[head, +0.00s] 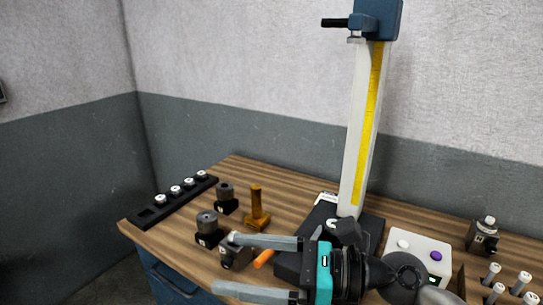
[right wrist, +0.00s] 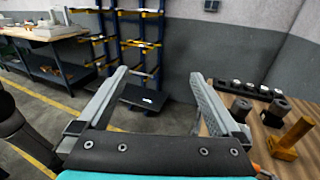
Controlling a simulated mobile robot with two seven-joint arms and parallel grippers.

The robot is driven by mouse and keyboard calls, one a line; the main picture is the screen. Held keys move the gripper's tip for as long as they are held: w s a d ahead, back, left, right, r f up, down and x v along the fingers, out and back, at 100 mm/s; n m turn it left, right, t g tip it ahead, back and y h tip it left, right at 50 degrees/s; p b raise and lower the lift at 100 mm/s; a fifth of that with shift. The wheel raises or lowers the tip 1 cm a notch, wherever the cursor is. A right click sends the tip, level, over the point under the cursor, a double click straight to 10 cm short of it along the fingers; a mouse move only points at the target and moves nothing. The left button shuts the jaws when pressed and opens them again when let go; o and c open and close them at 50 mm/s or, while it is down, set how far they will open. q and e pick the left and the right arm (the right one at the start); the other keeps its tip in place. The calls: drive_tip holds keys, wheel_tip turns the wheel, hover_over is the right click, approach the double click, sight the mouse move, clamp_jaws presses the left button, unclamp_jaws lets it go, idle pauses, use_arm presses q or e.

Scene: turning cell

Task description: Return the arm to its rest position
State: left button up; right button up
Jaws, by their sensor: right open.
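My right gripper (head: 228,264) reaches in from the lower right of the head view, its two grey fingers pointing left. The fingers are wide apart with nothing between them. It is in front of the bench, near small dark blocks with knobs. In the right wrist view the open fingers (right wrist: 158,95) frame empty air, with a rack and floor beyond. My left gripper does not show in either view.
The wooden bench (head: 290,187) holds a black strip (head: 150,216) with several white-topped pieces, a brown upright part (head: 256,208), a tall column stand (head: 362,130) and a white button box (head: 420,253). In the right wrist view a blue rack (right wrist: 108,40) stands behind.

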drive_tip(key=w+d+r+m+t+h, duration=0.35)
drive_tip(key=m+t, duration=0.45)
drive_tip(key=m, duration=0.4)
drive_tip(key=w+d+r+m+t+h, duration=0.25)
drive_tip(key=d+m+t, duration=0.25)
drive_tip(key=m+t, duration=0.45)
drive_tip(key=s+d+f+m+g+h, duration=0.1)
drive_tip(key=d+f+m+g+h, duration=0.2)
drive_tip(key=d+f+m+h, duration=0.45)
drive_tip(key=s+d+f+m+g+h, duration=0.1)
drive_tip(key=d+f+m+g+h, duration=0.3)
drive_tip(key=f+m, duration=0.7)
drive_tip(key=s+f+m+g, duration=0.5)
drive_tip(key=s+f, duration=0.1)
drive_tip(key=s, duration=0.3)
drive_tip(key=s+f+m+g, duration=0.4)
drive_tip(key=s+f+g, duration=0.15)
drive_tip(key=s, duration=0.35)
wheel_tip(320, 180, down, 26)
drive_tip(key=s+b, duration=0.3)
drive_tip(key=s+d+f+g+b, duration=0.2)
drive_tip(key=s+f+b, duration=0.1)
drive_tip(key=s+f, duration=1.2)
drive_tip(key=shift+d+f, duration=0.3)
drive_tip(key=shift+f, duration=0.6)
